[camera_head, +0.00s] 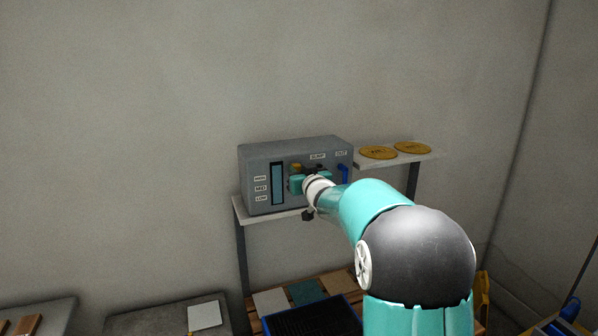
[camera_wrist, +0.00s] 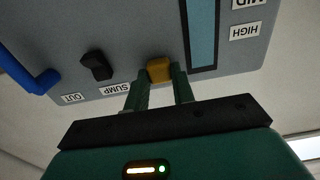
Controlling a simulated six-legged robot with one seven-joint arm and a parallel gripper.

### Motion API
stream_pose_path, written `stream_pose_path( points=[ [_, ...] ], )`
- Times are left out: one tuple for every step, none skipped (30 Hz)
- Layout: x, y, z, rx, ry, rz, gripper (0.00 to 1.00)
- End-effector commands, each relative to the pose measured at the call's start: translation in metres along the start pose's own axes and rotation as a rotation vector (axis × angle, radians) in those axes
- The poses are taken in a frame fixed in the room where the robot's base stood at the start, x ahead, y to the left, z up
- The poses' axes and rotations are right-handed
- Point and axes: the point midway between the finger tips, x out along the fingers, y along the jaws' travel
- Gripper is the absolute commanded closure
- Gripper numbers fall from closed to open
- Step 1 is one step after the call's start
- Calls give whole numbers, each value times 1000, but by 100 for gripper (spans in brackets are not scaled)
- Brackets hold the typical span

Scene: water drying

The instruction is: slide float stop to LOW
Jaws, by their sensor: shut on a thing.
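A grey control box (camera_head: 293,150) stands on a shelf, with a dark blue-grey vertical window (camera_head: 277,184) on its front. Labels HIGH (camera_head: 260,178), MID (camera_head: 260,188) and LOW (camera_head: 261,198) run down its left side. A yellow block (camera_head: 296,167), apparently the float stop, is right of the window near its top end. In the wrist view, which is upside down, my gripper (camera_wrist: 162,80) is shut on the yellow block (camera_wrist: 159,70). The block is close to the window's top end, slightly above HIGH. My gripper (camera_head: 296,180) partly covers the box front in the head view.
A black knob (camera_wrist: 97,65) by the SUMP label and a blue pipe (camera_wrist: 32,75) by OUT are beside the yellow block. Two yellow discs (camera_head: 378,153) lie on a shelf right of the box. A pallet with flat pieces and a dark blue tray (camera_head: 345,299) is below.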

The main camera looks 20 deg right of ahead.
Motion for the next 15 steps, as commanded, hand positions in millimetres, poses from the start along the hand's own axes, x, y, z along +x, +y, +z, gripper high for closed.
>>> stream_pose_path(
  points=[
    [0,0,0,0,0,0,100],
    [0,0,0,0,0,1,100],
    [0,0,2,0,-1,0,100],
    [0,0,4,1,-2,0,100],
    [0,0,8,1,-3,0,100],
    [0,0,14,1,-5,0,100],
    [0,0,20,1,-5,-1,100],
    [0,0,26,2,-5,-1,100],
    [0,0,36,2,-6,-1,100],
    [0,0,44,3,-6,-1,100],
    [0,0,51,2,-6,0,100],
    [0,0,60,2,-5,0,100],
    [0,1,66,2,-5,0,100],
    [0,1,72,2,-4,0,100],
    [0,1,78,2,-4,1,100]
  ],
)
